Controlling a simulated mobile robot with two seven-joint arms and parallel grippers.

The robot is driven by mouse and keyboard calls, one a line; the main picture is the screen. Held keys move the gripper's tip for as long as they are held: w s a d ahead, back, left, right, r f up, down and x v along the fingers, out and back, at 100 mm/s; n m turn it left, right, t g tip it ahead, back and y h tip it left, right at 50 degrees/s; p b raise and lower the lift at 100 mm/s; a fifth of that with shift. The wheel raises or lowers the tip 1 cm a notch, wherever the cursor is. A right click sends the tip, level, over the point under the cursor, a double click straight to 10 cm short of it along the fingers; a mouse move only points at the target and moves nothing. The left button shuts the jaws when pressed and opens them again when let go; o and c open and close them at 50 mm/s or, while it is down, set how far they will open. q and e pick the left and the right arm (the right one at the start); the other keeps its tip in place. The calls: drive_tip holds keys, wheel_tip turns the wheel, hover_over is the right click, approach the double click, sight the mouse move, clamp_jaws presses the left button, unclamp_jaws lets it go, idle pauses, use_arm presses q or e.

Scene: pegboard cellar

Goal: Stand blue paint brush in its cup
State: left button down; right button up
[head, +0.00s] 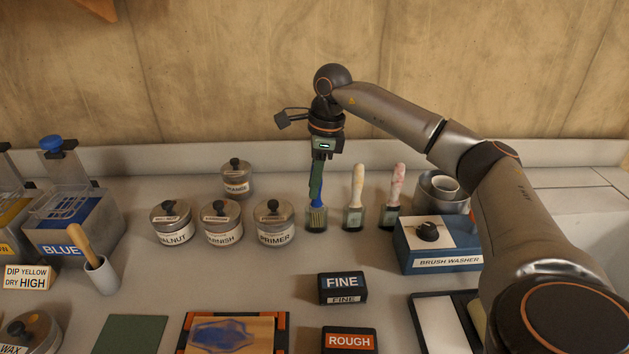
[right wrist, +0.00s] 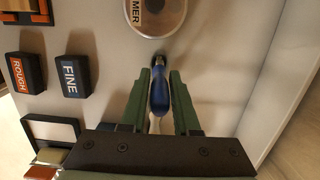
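The blue paint brush (head: 316,216) stands upright on the bench, left of two other brushes, with its blue handle up and a greyish square lower end. My right gripper (head: 316,185) comes down on it from above, its green fingers around the handle. My left gripper is not in view.
Two pale-handled brushes (head: 357,188) (head: 396,186) stand close on the right, beside the brush washer (head: 440,247). The PRIMER jar (head: 274,224) and several other jars stand on the left. FINE (head: 342,288) and ROUGH (head: 349,341) blocks lie in front. A wall closes the back.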

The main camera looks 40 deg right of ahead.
drive_tip(key=o, duration=0.4)
drive_tip(key=shift+r, duration=0.1)
wheel_tip(320, 180, up, 12)
drive_tip(key=s+d, duration=0.1)
drive_tip(key=shift+d+p, duration=0.2)
drive_tip(key=shift+p, duration=0.2)
drive_tip(key=shift+s, duration=0.1)
idle(0.5)
